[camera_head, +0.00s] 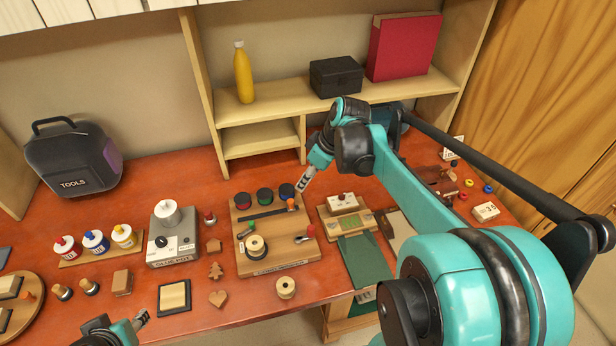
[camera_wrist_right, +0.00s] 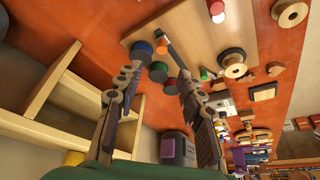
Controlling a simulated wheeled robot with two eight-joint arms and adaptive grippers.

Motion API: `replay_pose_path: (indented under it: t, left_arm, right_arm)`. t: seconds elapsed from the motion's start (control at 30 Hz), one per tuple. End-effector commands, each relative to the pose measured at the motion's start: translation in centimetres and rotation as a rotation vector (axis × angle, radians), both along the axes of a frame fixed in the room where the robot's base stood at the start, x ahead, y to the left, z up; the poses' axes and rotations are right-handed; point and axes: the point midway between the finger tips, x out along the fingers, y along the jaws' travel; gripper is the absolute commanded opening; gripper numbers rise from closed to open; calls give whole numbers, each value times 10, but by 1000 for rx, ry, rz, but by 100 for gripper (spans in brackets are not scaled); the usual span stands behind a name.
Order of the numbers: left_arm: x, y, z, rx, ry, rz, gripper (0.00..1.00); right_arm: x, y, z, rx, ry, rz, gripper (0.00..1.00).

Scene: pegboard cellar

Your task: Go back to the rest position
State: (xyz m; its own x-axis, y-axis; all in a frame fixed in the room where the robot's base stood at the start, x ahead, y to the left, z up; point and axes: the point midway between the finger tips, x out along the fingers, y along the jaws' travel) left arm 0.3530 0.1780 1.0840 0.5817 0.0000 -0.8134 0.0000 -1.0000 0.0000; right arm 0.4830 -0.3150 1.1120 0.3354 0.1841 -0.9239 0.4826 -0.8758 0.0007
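My right gripper (camera_head: 303,182) reaches in from the right over the back right part of a wooden work board (camera_head: 280,262). It is near the blue round piece (camera_head: 287,190), beside the green one (camera_head: 264,195) and the red one (camera_head: 243,201). In the right wrist view the two fingers of my right gripper (camera_wrist_right: 157,76) stand apart with nothing gripped, and the round pieces show beyond the tips. My left gripper (camera_head: 139,320) is at the bottom left edge in the head view. Only its tip part shows, and its opening cannot be made out.
A shelf (camera_head: 262,110) with a yellow bottle (camera_head: 243,72), black box (camera_head: 336,76) and red binder (camera_head: 404,47) stands behind the right gripper. A grey machine (camera_head: 172,238), paint pots and small wooden pieces stand left of the board. A dark framed pad (camera_head: 174,297) lies near the left gripper.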

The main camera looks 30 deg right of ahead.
Motion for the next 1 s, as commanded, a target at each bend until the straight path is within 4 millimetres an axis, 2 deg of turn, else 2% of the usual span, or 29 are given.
replay_pose_path:
  t: [0.47,0.57,0.67,0.8,1.0]
  left_arm:
    - [0,0,-1,0,0,0,40]
    - [0,0,-5,0,0,0,40]
    - [0,0,-13,0,0,0,40]
    - [0,0,-25,0,0,0,40]
    - [0,0,-37,0,0,0,40]
  right_arm:
    - [-2,4,-1,-3,0,-7,38]
    - [-12,21,-3,-11,-4,-45,38]
    - [-33,49,-9,-24,-18,-124,38]
    - [-70,90,-25,-29,-71,-265,38]
    - [-113,124,-54,11,-168,-421,38]
